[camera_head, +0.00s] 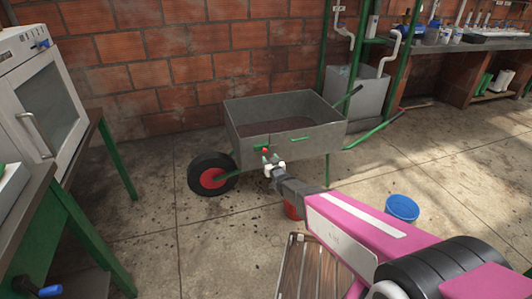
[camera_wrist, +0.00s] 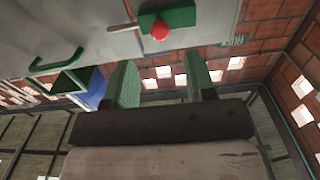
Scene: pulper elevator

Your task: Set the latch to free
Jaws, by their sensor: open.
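A grey metal wheelbarrow-like cart (camera_head: 315,138) stands in front of the brick wall. Its front face carries a green latch piece (camera_head: 260,148) with a small red knob (camera_head: 265,151). In the wrist view the green latch (camera_wrist: 180,18) and its round red knob (camera_wrist: 160,30) show large at the top. My gripper (camera_head: 271,159) is just below and in front of the latch in the head view. In the wrist view my gripper (camera_wrist: 162,82) is open, its two green-padded fingers apart with nothing between them. The knob lies beyond the fingertips, and I cannot tell whether they touch anything.
A green handle (camera_head: 299,139) sits right of the latch on the cart's face. A black wheel with a red hub (camera_head: 212,175) is at the cart's left. A blue bucket (camera_head: 402,208) and wooden slats (camera_head: 305,268) are on the floor. A green-legged bench (camera_head: 75,215) stands left.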

